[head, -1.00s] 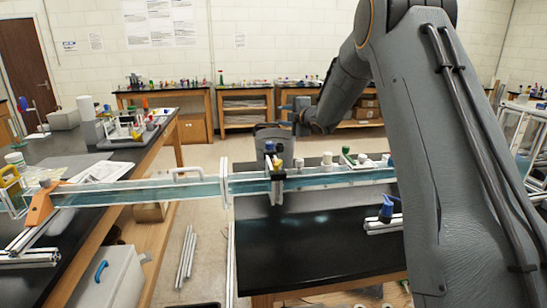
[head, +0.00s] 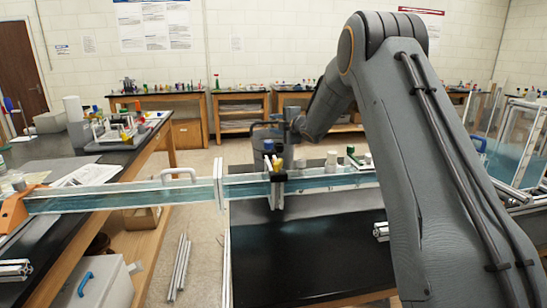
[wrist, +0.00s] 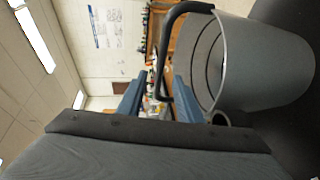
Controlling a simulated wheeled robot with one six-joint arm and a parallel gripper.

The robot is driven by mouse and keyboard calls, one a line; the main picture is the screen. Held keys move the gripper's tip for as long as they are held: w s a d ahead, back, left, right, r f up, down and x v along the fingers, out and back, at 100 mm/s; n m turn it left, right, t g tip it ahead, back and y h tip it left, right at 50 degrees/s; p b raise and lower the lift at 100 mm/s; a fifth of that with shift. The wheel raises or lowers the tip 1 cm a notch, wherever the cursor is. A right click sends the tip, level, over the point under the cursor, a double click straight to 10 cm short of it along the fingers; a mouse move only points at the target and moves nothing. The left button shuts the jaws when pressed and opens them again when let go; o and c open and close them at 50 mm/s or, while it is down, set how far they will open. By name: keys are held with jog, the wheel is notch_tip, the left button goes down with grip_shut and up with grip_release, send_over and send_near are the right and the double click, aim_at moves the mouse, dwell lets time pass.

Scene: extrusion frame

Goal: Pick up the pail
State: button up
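The grey pail (wrist: 265,65) fills the right of the wrist view, lying sideways in that picture, with its dark bail handle (wrist: 162,60) reaching toward my fingers. My gripper (wrist: 157,97) has its two blue fingers apart, one on each side of the handle's end part. A gap shows between the handle and the left finger; I cannot tell whether the right finger touches it. In the head view the pail (head: 267,139) shows as a small grey shape behind the long water channel, partly hidden by it. My gripper (head: 287,118) is small there, close to the pail's top.
The long clear water channel (head: 110,197) crosses in front of the pail, with a dark clamp (head: 275,176) on it. A black-topped bench (head: 300,250) lies below it. White pieces (head: 331,160) stand beyond the channel. A side bench (head: 60,160) is at left.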

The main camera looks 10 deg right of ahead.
aim_at(271, 122)
jog(key=shift+p+x, duration=1.2)
jog(key=shift+x, duration=1.3)
jog(key=shift+d, duration=0.1)
grip_shut()
